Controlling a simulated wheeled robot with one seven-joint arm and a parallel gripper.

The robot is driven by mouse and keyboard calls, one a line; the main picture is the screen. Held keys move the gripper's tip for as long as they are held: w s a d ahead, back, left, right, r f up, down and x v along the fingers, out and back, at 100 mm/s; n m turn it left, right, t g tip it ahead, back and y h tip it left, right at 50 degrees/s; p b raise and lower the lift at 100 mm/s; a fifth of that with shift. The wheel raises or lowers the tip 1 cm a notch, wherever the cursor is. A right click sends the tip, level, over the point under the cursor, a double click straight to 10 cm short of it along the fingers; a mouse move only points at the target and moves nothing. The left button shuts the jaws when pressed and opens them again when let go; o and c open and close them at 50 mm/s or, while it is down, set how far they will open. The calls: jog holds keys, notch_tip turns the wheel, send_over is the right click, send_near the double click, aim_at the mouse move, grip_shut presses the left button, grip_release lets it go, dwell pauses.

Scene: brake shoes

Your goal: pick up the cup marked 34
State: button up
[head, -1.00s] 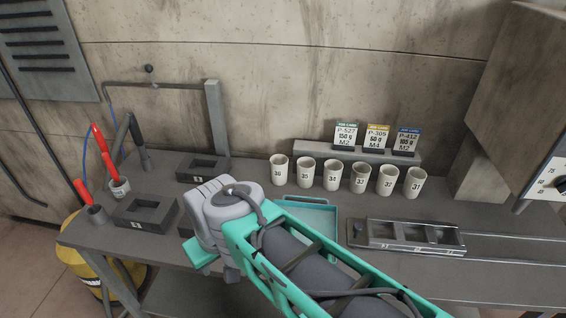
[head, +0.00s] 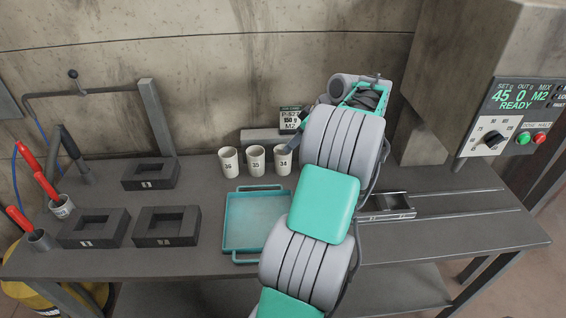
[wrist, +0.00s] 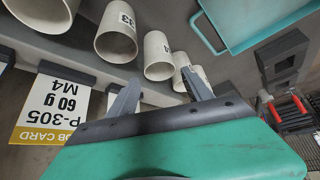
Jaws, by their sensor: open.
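The cup marked 34 (head: 282,160) stands upright on the bench in the head view, at the right end of the three cups visible there. In the wrist view, the cup beside the one marked 33 (wrist: 118,32) fits it by row order (wrist: 158,56); its number is not readable there. My gripper (wrist: 160,82) is open and empty, its two fingers spread on either side of that cup's direction, apparently still apart from it. In the head view my arm hides most of the gripper; a dark finger shows close to the upper right of cup 34.
Cups 35 (head: 255,160) and 36 (head: 229,162) stand close to the left. A teal tray (head: 233,243) lies in front. A job card, P-305 (wrist: 62,95), stands behind the row. Dark square fixtures (head: 93,228) sit at left. A control box (head: 510,110) is at right.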

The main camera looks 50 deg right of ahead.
aim_at(282, 160)
jog(key=x, duration=0.5)
jog(key=shift+w+f, duration=0.1)
jog(key=shift+w, duration=0.25)
jog(key=shift+c, duration=0.2)
grip_shut()
